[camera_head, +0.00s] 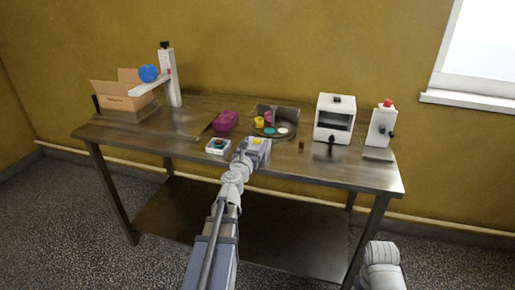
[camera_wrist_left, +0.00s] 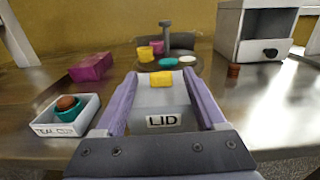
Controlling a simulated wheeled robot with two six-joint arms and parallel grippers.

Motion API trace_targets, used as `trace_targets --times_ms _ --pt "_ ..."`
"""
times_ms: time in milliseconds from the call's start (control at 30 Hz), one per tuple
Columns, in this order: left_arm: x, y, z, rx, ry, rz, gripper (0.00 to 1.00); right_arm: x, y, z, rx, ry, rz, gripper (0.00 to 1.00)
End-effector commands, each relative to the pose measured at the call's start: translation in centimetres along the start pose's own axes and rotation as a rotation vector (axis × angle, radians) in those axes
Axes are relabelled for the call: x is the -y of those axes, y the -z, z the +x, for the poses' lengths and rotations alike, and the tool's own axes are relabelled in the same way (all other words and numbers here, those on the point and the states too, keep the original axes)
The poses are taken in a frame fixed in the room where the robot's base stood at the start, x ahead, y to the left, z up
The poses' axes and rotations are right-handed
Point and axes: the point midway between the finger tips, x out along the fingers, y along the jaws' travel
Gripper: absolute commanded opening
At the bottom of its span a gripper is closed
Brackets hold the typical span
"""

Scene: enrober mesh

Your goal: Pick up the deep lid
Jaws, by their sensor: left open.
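A small yellow piece (camera_wrist_left: 161,78), which looks like the lid, sits on a grey block (camera_wrist_left: 160,98) with a white plate reading "LID". It shows as a yellow spot in the head view (camera_head: 256,141). I cannot tell its depth. My right gripper is out of view.
A white tray (camera_wrist_left: 88,122) holding a teal cup (camera_wrist_left: 64,112) stands left of the gripper. A magenta block (camera_wrist_left: 91,66) lies behind it. A dark round plate (camera_head: 276,134) carries coloured pieces. A white box machine (camera_head: 334,112) stands right; the table (camera_head: 330,168) is clear before it.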

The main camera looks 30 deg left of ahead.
Motion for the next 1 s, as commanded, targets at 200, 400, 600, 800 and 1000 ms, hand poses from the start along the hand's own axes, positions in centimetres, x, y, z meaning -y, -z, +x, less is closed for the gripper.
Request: trace_targets --times_ms 200,400,600,800,1000 --pt "0.0 0.0 0.8 0.000 0.001 0.001 0.72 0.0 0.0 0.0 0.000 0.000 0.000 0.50" --pt "0.1 0.0 3.2 0.000 0.003 0.002 0.72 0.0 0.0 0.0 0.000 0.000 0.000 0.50" --pt "0.1 0.0 5.6 -0.001 0.002 0.002 0.72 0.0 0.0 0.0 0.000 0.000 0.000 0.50" --pt "0.1 0.0 5.5 -0.001 0.002 0.002 0.72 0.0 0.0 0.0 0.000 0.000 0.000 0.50" --pt "0.1 0.0 5.5 -0.001 0.002 0.002 0.52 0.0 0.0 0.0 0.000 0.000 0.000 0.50"
